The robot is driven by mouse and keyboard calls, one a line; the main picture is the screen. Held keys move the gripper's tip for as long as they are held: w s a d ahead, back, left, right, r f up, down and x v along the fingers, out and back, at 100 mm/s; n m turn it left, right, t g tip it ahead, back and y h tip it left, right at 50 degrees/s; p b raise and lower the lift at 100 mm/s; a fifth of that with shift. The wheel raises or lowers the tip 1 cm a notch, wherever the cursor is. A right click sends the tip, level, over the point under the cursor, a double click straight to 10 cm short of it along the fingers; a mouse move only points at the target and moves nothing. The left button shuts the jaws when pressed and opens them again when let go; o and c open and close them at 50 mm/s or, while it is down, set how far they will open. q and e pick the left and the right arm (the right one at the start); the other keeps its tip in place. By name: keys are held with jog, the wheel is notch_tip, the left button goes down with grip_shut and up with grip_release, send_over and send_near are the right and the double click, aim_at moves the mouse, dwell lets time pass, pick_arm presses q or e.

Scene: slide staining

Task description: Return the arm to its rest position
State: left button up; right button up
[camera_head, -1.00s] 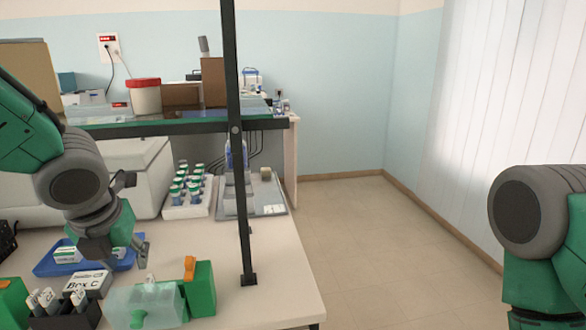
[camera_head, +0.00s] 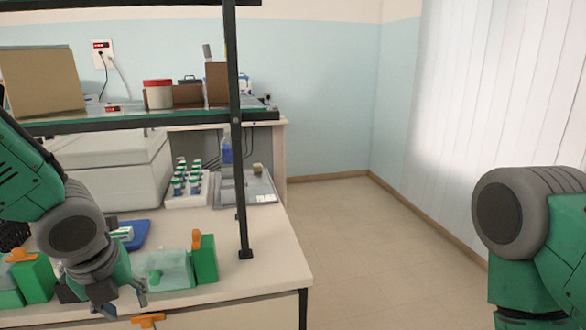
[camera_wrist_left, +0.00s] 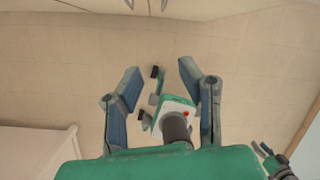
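My left arm comes in from the left in the head view. Its gripper (camera_head: 122,298) hangs low at the table's front edge, in front of the clear green-tinted box. A small dark part at the right of the left wrist view may be my right gripper (camera_wrist_left: 270,158), too small to read.
The clear box (camera_head: 172,271) stands beside a green block (camera_head: 205,262) with an orange clip. A blue tray (camera_head: 138,232) and a white rack (camera_head: 188,203) of capped bottles lie behind. A black shelf post (camera_head: 240,150) rises from the table. Floor (camera_head: 370,270) at the right is clear.

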pick_arm(q)
jog(key=s+d+f+n+g+h+b, duration=0.1)
jog(key=s+d+f+n, duration=0.1)
jog(key=s+f+n, duration=0.65)
jog(key=s+d+f+n+g+h+b, duration=0.1)
jog(key=s+f+n, duration=0.35)
jog(key=f, duration=0.75)
jog(key=s+a+f+n+y+b, duration=0.1)
jog(key=s+a+f+n, duration=0.2)
jog(key=s+f+n, duration=0.8)
jog(key=n, duration=0.5)
jog(key=shift+s+a+g+y+b, duration=0.3)
jog(key=shift+s+a+g+b, duration=0.05)
jog(key=shift+s+g, duration=0.05)
jog(key=shift+w, duration=0.15)
